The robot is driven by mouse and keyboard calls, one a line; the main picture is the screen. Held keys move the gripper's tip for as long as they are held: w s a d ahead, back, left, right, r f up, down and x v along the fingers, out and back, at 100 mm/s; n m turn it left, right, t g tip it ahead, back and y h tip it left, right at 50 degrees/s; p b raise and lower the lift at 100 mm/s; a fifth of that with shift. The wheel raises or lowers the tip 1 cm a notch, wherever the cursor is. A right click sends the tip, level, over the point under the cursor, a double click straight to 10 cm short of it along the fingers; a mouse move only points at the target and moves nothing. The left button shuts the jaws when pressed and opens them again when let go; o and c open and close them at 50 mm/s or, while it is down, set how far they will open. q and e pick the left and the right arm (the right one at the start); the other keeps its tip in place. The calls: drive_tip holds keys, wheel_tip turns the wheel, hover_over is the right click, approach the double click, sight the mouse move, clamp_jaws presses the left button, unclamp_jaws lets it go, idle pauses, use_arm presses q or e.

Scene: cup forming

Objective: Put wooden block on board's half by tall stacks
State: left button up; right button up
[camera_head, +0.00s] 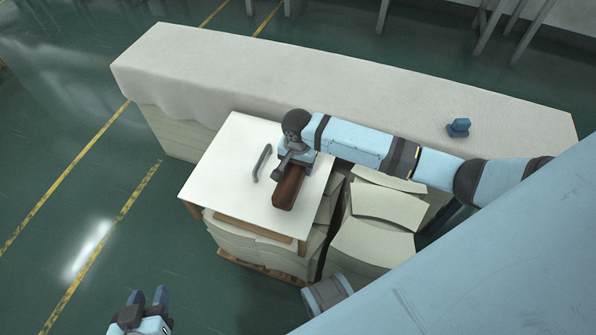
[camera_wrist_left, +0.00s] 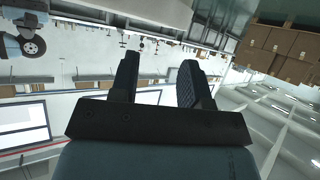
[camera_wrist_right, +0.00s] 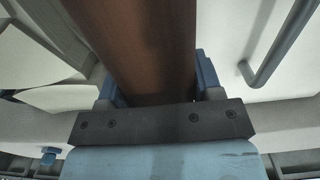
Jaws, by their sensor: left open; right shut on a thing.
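The dark brown wooden block (camera_head: 289,188) is over the right part of the white board (camera_head: 228,165), on the side by the tall stacks (camera_head: 380,225). My right gripper (camera_head: 298,162) is shut on the block's far end. In the right wrist view the block (camera_wrist_right: 145,45) sits between the two blue fingers (camera_wrist_right: 160,90). I cannot tell whether its underside touches the board. A grey bent bar handle (camera_head: 262,163) is on the board left of the block, and it also shows in the right wrist view (camera_wrist_right: 280,50). My left gripper (camera_head: 148,300) is open and empty, low over the floor.
The board lies on a shorter stack of cream sheets (camera_head: 250,245) on a pallet. A long cloth-covered table (camera_head: 230,65) runs behind, with a small blue object (camera_head: 458,127) on it. The board's left half is free apart from the handle. Green floor is open at the left.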

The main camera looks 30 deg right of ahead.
wheel_tip(320, 180, down, 3)
drive_tip(key=shift+r+b, duration=0.1)
drive_tip(key=shift+b, duration=0.25)
use_arm(q)
drive_tip(key=shift+w+r, duration=0.1)
drive_tip(key=shift+r, duration=0.1)
drive_tip(key=shift+f, duration=0.15)
use_arm(e)
drive_tip(key=o, duration=1.3)
drive_tip(key=shift+f, duration=0.25)
use_arm(q)
drive_tip(key=shift+f, duration=0.15)
